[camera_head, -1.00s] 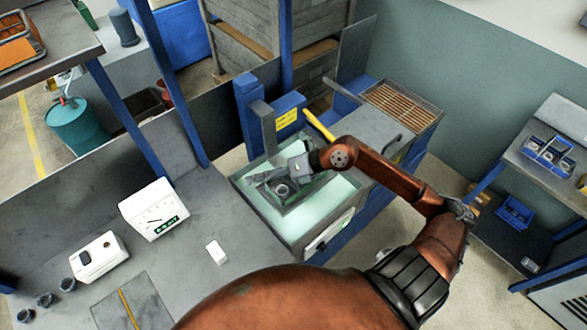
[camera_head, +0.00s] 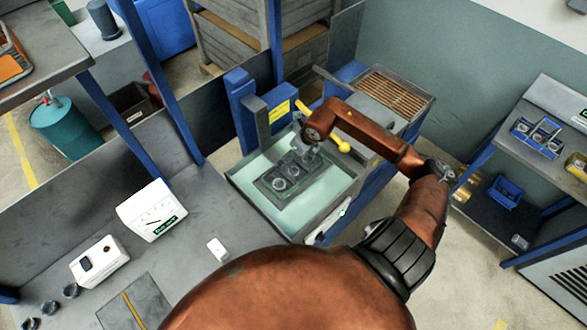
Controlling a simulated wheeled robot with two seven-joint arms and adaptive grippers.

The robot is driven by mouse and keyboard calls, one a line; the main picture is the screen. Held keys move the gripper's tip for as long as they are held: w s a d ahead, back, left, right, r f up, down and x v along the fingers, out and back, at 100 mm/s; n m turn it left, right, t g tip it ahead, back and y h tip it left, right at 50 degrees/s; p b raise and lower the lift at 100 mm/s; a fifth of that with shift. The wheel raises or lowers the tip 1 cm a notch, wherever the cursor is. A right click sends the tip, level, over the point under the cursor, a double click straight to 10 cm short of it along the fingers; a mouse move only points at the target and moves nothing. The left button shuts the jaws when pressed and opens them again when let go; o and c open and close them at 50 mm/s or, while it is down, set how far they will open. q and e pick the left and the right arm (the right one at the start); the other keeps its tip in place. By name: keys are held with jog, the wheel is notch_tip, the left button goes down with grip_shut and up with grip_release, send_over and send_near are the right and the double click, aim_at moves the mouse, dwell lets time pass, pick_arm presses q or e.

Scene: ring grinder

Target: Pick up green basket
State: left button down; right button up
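The green basket (camera_head: 272,189) is a dark green, shallow tray with several grey rings in it. It sits in the pale, glass-like basin of the machine (camera_head: 247,197) in the middle of the view. My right arm reaches over the basin from the right. My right gripper (camera_head: 308,153) points down at the basket's far right end, close to or touching it. Its fingertips are small and partly hidden, so I cannot tell whether they are closed on the basket. My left gripper is not in view.
A yellow-handled lever (camera_head: 340,145) stands beside my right wrist. A blue post with a yellow label (camera_head: 280,112) rises behind the basin. A grey bench with a white gauge box (camera_head: 151,210) is at left. A shelf with a blue parts tray (camera_head: 536,140) stands at right.

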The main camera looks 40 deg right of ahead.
jog(key=shift+w+f, duration=0.2)
jog(key=shift+f, duration=0.35)
jog(key=shift+a, duration=0.1)
jog(key=shift+c, duration=0.5)
jog(key=c, duration=1.9)
jog(key=shift+r, duration=0.1)
jog(key=shift+c, duration=0.6)
jog(key=shift+w+r, duration=0.1)
